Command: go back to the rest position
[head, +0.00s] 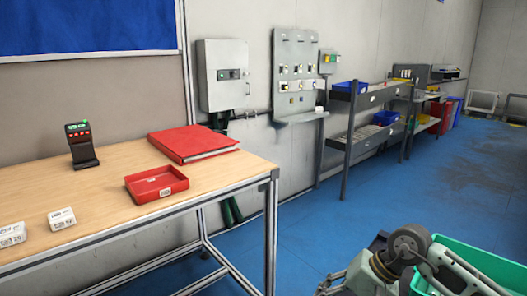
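My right arm (408,245) shows at the lower right, in front of a green bin (500,262). Pale bars run from its dark round joint toward the lower right over the bin. I cannot make out the fingertips or whether that gripper holds anything. My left arm and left gripper are out of view. On the wooden table (110,172) a black scanner (80,145) stands upright in the middle. A red tray (157,184) near the front right edge looks empty. Two small white boxes with barcodes, one (62,218) and another (12,234), lie at the front left.
A red binder (192,143) lies at the table's back right. Grey electrical boxes (222,75) hang on the wall. A shelf rack (365,130) with blue bins stands along the wall. The blue floor (440,170) to the right is largely clear.

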